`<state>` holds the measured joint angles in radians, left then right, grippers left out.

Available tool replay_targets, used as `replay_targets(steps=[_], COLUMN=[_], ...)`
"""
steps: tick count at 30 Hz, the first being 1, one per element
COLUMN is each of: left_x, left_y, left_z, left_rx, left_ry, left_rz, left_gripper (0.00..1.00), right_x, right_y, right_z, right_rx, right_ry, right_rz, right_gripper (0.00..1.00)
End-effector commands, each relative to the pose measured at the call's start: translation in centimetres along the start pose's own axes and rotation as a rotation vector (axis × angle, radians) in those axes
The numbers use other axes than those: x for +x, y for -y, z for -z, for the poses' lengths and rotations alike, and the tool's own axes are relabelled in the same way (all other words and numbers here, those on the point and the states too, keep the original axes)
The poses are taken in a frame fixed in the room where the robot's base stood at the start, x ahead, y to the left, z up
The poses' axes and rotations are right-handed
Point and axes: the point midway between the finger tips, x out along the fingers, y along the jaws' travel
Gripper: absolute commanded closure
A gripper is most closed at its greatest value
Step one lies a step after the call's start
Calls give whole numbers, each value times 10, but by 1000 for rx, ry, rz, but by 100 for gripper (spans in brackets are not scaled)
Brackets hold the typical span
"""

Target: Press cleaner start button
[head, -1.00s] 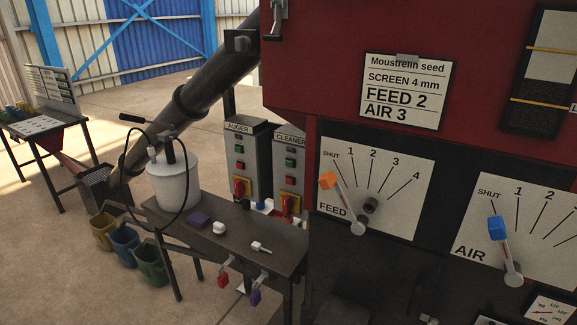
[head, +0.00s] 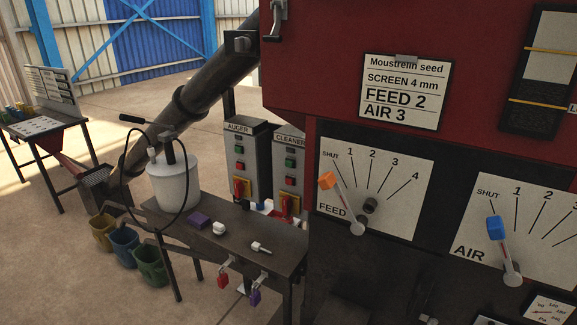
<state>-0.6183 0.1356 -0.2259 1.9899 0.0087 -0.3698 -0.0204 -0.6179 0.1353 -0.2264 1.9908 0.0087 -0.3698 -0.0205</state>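The grey CLEANER control box (head: 289,137) stands behind the small dark table, beside the red machine, whose edge covers part of its right side. It carries a green button (head: 290,163), a red button (head: 290,182) below it, and a red-and-yellow rotary switch (head: 287,204) near the bottom. The similar AUGER box (head: 239,128) stands just to its left, with its own green button (head: 239,164) and red-and-yellow switch (head: 240,187). The button lettering is too small to read. Neither of my grippers is in view.
The dark table (head: 270,228) in front of the boxes holds a white canister (head: 174,184), a purple block (head: 200,219) and small white items. Red and purple padlocks hang at its front. The red machine (head: 330,35), with FEED and AIR levers, fills the right. Buckets stand on the floor left.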

Motion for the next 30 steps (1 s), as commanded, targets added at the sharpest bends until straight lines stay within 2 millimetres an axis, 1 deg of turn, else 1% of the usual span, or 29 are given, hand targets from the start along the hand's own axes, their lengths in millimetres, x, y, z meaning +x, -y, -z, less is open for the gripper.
replay_targets(steps=[2,3,5,6,8,9,10,30], left_x=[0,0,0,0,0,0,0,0], left_y=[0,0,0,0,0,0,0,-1], left_z=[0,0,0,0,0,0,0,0], left_rx=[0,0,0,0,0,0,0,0], left_ry=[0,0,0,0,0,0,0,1], left_rz=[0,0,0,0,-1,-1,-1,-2], left_gripper=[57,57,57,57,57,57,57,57], right_x=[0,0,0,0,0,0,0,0], right_y=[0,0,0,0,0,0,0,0], right_z=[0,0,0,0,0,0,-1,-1], right_rx=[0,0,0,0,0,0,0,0], right_ry=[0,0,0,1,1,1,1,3], right_rz=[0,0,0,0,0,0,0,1], right_gripper=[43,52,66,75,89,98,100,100])
